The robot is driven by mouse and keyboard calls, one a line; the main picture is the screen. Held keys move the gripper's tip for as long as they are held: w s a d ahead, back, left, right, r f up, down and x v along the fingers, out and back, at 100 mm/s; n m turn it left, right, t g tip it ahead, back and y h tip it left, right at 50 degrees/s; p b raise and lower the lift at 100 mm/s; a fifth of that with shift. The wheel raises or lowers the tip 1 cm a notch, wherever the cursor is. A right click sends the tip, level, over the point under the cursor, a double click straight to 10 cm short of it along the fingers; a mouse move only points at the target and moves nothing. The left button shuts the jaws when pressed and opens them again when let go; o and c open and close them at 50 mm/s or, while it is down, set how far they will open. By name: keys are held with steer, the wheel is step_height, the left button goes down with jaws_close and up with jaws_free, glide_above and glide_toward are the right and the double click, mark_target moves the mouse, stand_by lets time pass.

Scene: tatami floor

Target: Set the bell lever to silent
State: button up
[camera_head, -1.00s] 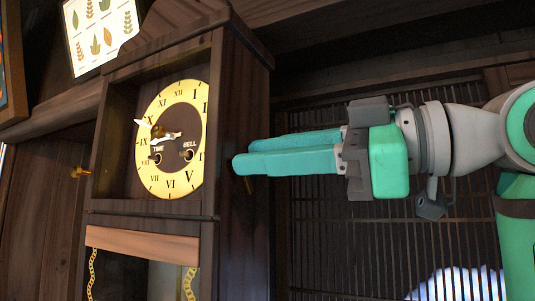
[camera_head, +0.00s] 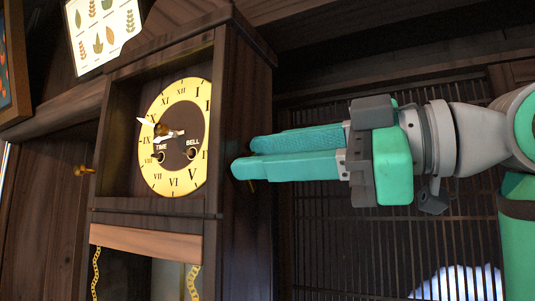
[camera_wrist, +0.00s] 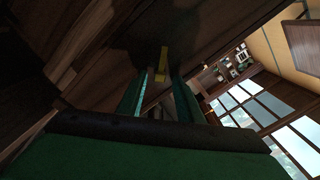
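The wall clock has a gold dial (camera_head: 160,178) with Roman numerals and winding holes marked TIME and BELL. A small brass lever (camera_head: 251,186) sticks out of the right side of the clock case (camera_head: 240,110). It also shows in the wrist view as a yellow bar (camera_wrist: 161,62), just beyond the fingertips and roughly in line with the gap between them. My gripper (camera_head: 242,158) is at the right side of the case, its teal fingers pointing left at the lever. The fingers are parted with nothing visible between them (camera_wrist: 160,88). Whether a fingertip touches the lever or case cannot be told.
A brass knob (camera_head: 84,170) juts out at the clock's left. A plant-print picture (camera_head: 103,32) hangs above left. A slatted panel (camera_head: 330,230) stands behind my arm. Windows (camera_wrist: 265,110) show at the right in the wrist view.

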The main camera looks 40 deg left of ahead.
steer(key=shift+w, duration=0.1)
steer(key=v, duration=1)
steer(key=shift+d, duration=0.35)
steer(key=shift+w, duration=0.15)
